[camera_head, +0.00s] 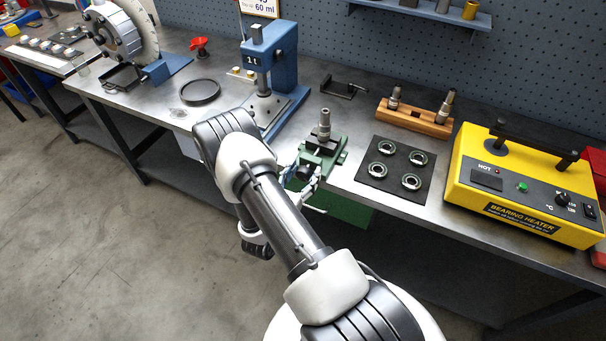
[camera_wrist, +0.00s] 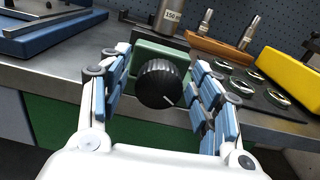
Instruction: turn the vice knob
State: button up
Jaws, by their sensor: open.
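The vice knob (camera_wrist: 159,84) is a black ribbed dial with a white pointer line, on the front of the green vice. In the wrist view the pointer line points down and to the right. The green vice (camera_head: 322,158) sits at the bench's front edge and holds an upright metal spindle (camera_head: 324,125). My gripper (camera_wrist: 160,95) is open, with one blue-padded finger on each side of the knob and gaps between pads and knob.
A dark mat with several bearings (camera_head: 412,181) lies right of the vice. Beyond are a wooden rack (camera_head: 415,118) with metal parts and a yellow bearing heater (camera_head: 470,165). A blue press (camera_head: 283,60) stands to the left. The floor (camera_head: 120,250) in front is clear.

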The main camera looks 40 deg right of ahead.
jog(key=shift+c, duration=0.2)
jog(key=c, duration=1)
jog(key=shift+c, duration=0.2)
jog(key=shift+m, duration=0.3)
jog(key=m+b, duration=0.2)
jog(key=m, duration=0.3)
jog(key=shift+s+f, duration=0.1)
jog(key=m+b, duration=0.1)
jog(key=m, duration=0.3)
jog(key=shift+b, duration=0.35)
jog(key=shift+m, duration=0.5)
